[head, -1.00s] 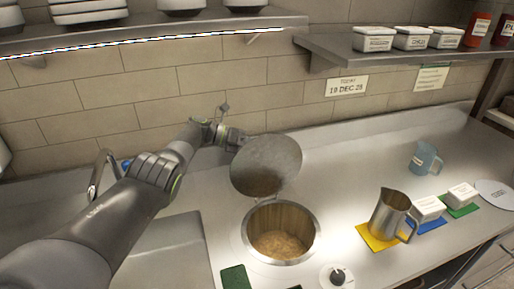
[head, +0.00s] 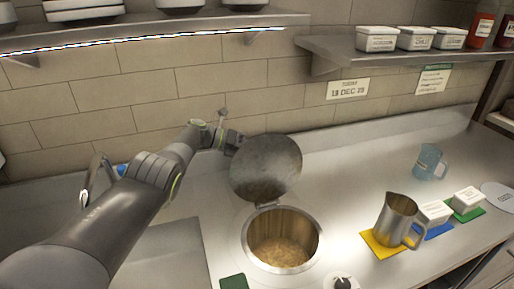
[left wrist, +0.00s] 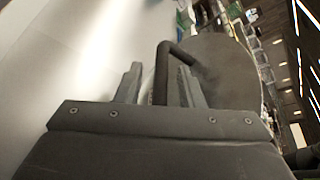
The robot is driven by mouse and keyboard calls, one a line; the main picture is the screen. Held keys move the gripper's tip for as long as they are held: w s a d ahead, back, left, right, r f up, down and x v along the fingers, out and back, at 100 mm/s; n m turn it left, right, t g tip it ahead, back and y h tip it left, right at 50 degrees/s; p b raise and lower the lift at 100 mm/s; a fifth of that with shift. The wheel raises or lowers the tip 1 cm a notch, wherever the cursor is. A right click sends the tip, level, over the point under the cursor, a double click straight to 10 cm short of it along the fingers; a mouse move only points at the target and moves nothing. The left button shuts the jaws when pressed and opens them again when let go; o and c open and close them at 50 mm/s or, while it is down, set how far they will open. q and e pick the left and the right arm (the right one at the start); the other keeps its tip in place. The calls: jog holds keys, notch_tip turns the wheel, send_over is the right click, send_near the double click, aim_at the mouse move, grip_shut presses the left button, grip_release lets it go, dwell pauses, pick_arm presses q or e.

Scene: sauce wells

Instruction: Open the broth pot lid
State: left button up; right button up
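The broth pot (head: 318,243) is a round steel well sunk in the counter, with tan broth (head: 281,252) inside. Its round grey lid (head: 266,167) stands raised on the hinge at the pot's back edge, so the pot is uncovered. My left gripper (head: 238,142) is at the lid's upper left, partly hidden behind it. In the left wrist view, the lid's dark bent handle (left wrist: 162,75) stands between the two fingers of my left gripper (left wrist: 160,88). A gap shows between the left finger and the handle, so the fingers look open around it. My right gripper is not in view.
A steel pitcher (head: 394,222) stands on a yellow mat (head: 374,246) right of the pot. White tubs (head: 436,212) and a clear blue jug (head: 428,160) are farther right. A knob (head: 342,284) is in front. A tap (head: 92,180) is at left. Shelves (head: 400,56) overhang the counter.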

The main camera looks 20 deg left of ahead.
pick_arm(q)
jog(key=shift+r, duration=0.1)
jog(key=shift+a+r, duration=0.1)
jog(key=shift+a, duration=0.1)
jog(key=p+v, duration=0.2)
jog(key=v, duration=1.5)
jog(key=shift+f, duration=0.25)
